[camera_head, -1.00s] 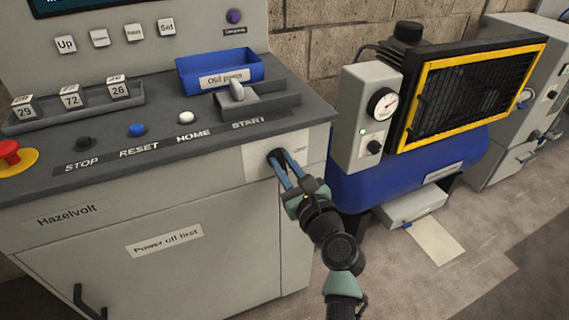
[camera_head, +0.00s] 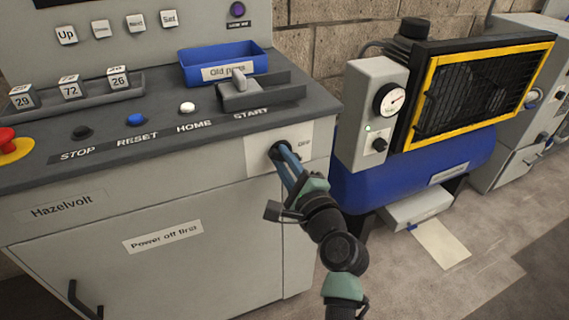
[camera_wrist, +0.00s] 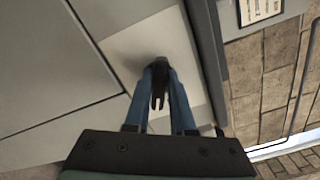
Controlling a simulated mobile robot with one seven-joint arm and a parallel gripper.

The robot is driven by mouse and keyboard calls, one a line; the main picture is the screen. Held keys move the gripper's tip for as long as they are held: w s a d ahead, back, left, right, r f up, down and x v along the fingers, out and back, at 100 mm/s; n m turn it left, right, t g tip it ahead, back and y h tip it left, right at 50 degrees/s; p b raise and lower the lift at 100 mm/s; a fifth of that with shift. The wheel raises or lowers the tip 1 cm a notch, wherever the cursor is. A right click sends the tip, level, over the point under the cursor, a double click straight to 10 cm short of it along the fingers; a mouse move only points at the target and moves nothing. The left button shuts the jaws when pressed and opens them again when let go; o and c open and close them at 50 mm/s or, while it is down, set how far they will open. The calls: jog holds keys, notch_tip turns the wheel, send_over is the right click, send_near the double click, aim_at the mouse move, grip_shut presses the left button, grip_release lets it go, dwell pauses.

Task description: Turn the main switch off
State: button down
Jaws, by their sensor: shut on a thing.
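The main switch (camera_head: 274,151) is a dark knob on a pale plate (camera_head: 257,158) at the right end of the grey cabinet's front. A small label that seems to read OFF (camera_head: 304,143) is to its right. My gripper (camera_head: 281,154) reaches it from the front right, with its blue fingers closed on the knob. In the wrist view the switch's dark handle (camera_wrist: 158,82) stands between the two fingertips (camera_wrist: 159,74), which press on both sides. The fingers hide much of the knob in the head view, so its exact angle is hard to tell.
A blue compressor (camera_head: 420,170) stands close to the right of the cabinet. The floor before the cabinet looks clear.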

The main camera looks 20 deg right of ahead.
jog(key=n+b, duration=0.1)
jog(key=n, duration=0.1)
jog(key=n+b, duration=0.1)
jog(key=n, duration=0.2)
jog(key=shift+f+b, duration=0.3)
jog(key=shift+f, duration=0.1)
jog(key=shift+n, duration=0.4)
jog(key=c, duration=0.8)
grip_release()
jog(key=shift+r, duration=0.1)
jog(key=shift+o, duration=0.2)
jog(key=s+p, duration=0.1)
jog(key=s, duration=1.2)
jog(key=shift+d, duration=0.2)
